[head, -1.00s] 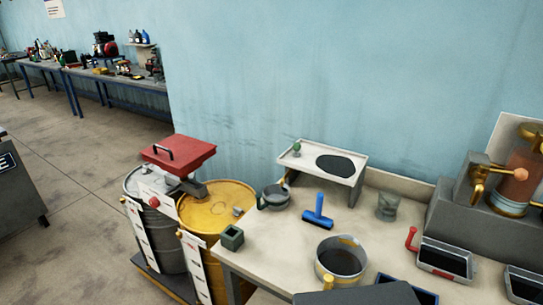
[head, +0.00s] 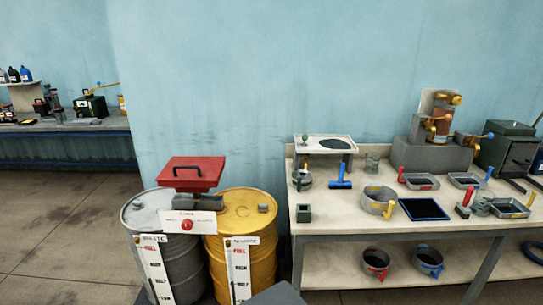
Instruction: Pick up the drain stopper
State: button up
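A small green-topped piece (head: 305,139) stands at the left end of a low pale stand (head: 318,150) at the back left of the workbench. It looks like the drain stopper, though it is too small to be sure. A dark oval opening (head: 335,144) lies beside it in the stand's top. My gripper is not in view; only a dark grey part, probably mine, shows at the bottom edge.
The workbench (head: 340,215) holds a blue-handled tool (head: 341,178), a round pan (head: 378,201), a small green box (head: 303,213) and several trays. A grey drum (head: 183,262) and a yellow drum (head: 250,210) stand left of it. Open floor lies further left.

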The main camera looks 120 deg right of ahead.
aim_at(304, 137)
jog(key=z, duration=0.15)
jog(key=i, duration=0.8)
jog(key=z, duration=4.75)
jog(key=i, duration=1)
jog(key=u, duration=0.05)
